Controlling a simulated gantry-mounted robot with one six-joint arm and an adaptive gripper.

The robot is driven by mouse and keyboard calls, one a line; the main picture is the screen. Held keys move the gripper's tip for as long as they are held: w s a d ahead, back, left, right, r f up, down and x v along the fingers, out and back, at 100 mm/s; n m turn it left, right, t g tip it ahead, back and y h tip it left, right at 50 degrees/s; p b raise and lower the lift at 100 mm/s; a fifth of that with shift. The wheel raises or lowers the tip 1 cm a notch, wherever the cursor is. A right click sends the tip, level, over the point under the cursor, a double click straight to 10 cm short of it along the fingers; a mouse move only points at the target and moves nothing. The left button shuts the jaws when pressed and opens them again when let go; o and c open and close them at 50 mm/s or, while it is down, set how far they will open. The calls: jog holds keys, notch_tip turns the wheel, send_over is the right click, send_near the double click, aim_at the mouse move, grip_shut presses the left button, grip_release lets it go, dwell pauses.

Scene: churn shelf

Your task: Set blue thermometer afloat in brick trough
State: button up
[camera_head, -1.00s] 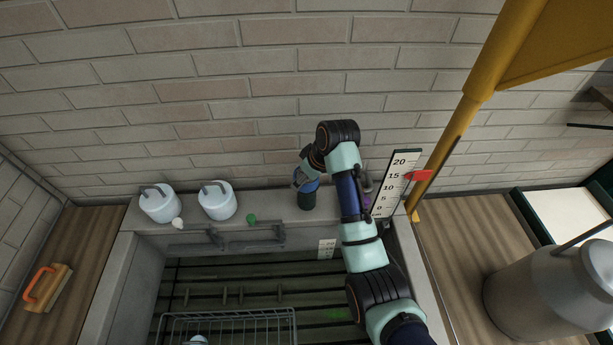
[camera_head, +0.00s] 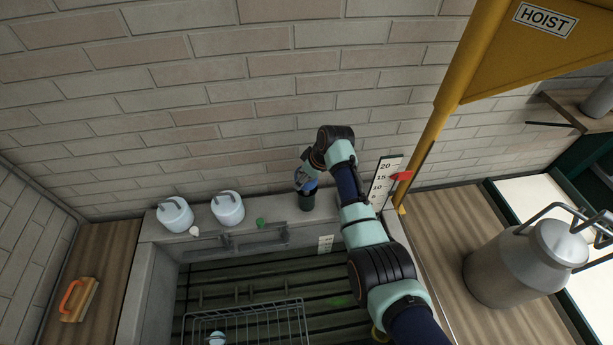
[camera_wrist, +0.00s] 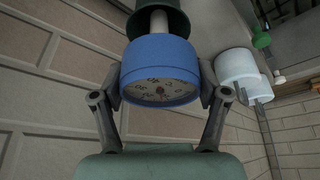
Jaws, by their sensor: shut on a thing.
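The blue thermometer (camera_wrist: 160,72) has a round blue head with a dial and a pale stem. Its stem goes into a dark green holder (camera_wrist: 158,18). In the head view the thermometer (camera_head: 310,186) sits at the holder (camera_head: 306,203) on the trough's back ledge. My gripper (camera_wrist: 160,88) is shut on the blue head, one finger at each side. The trough (camera_head: 148,275) is grey, with dark slats inside, in the lower middle of the head view. My arm hides part of its right side.
Two white lidded pots (camera_head: 175,215) (camera_head: 228,209) stand left on the ledge, near a green knob (camera_head: 260,223). A wire basket (camera_head: 245,314) is in the trough. A scale board (camera_head: 385,180) and yellow hoist (camera_head: 450,100) stand right. A metal can (camera_head: 515,265) is far right.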

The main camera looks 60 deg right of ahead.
jog(key=shift+r+p, duration=2.1)
jog(key=shift+r, duration=1.3)
